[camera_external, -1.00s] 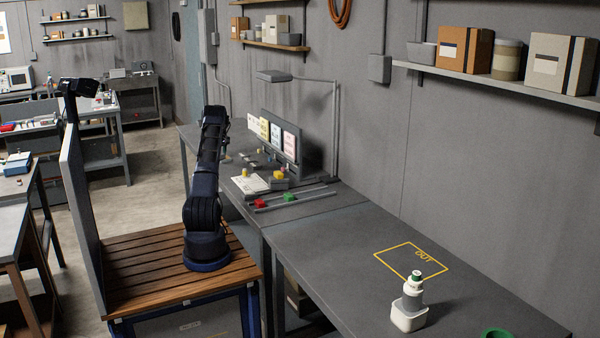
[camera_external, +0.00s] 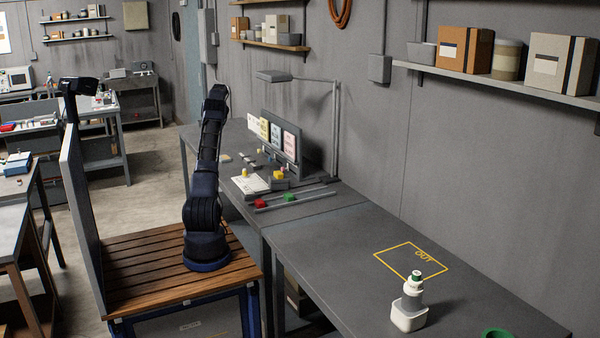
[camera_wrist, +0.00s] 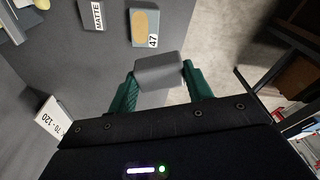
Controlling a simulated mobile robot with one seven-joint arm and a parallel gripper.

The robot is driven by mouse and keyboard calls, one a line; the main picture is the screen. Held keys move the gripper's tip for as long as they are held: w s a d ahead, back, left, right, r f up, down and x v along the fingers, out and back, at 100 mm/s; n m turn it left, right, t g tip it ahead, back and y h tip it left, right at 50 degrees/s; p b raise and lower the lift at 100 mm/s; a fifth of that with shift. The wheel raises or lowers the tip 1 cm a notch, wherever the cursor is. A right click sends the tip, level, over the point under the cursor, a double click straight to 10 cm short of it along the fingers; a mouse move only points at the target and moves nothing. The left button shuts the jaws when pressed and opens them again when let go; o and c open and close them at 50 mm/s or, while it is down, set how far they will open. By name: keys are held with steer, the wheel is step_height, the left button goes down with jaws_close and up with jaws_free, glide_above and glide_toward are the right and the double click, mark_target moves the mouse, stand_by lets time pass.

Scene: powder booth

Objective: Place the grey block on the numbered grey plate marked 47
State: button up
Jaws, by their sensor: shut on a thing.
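My gripper (camera_wrist: 160,88) shows in the wrist view with its green fingers shut on the grey block (camera_wrist: 160,67). The block is held between the fingertips. The plate marked 47 (camera_wrist: 151,41) is just beyond the block in the wrist view. It is grey with a tan oval patch, and its label faces the camera. The block appears apart from the plate, but its height above the table is unclear. In the external view my arm reaches over the far bench, and the gripper is hidden behind it.
A MATTE label (camera_wrist: 97,13) lies left of the plate, and a card reading 70-120 (camera_wrist: 52,118) is at lower left. The bench edge and floor (camera_wrist: 222,45) are to the right. In the external view, a lamp (camera_external: 274,76) and upright cards (camera_external: 277,135) stand on the bench.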

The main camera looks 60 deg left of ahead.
steer(key=shift+r+m, duration=0.3)
steer(key=shift+m, duration=0.4)
steer(key=shift+m+t, duration=0.3)
steer(key=shift+m, duration=0.9)
steer(key=shift+s, duration=0.1)
steer(key=shift+f+m, duration=0.3)
steer(key=shift+f, duration=0.1)
glide_toward(224, 158)
steer(key=s+f, duration=0.1)
steer(key=f, duration=0.3)
steer(key=s+f, duration=0.1)
steer(key=shift+s+f, duration=0.3)
steer(key=shift+f, duration=0.1)
steer(key=shift+f, duration=0.15)
steer(key=o, duration=1.1)
steer(key=shift+c, duration=0.2)
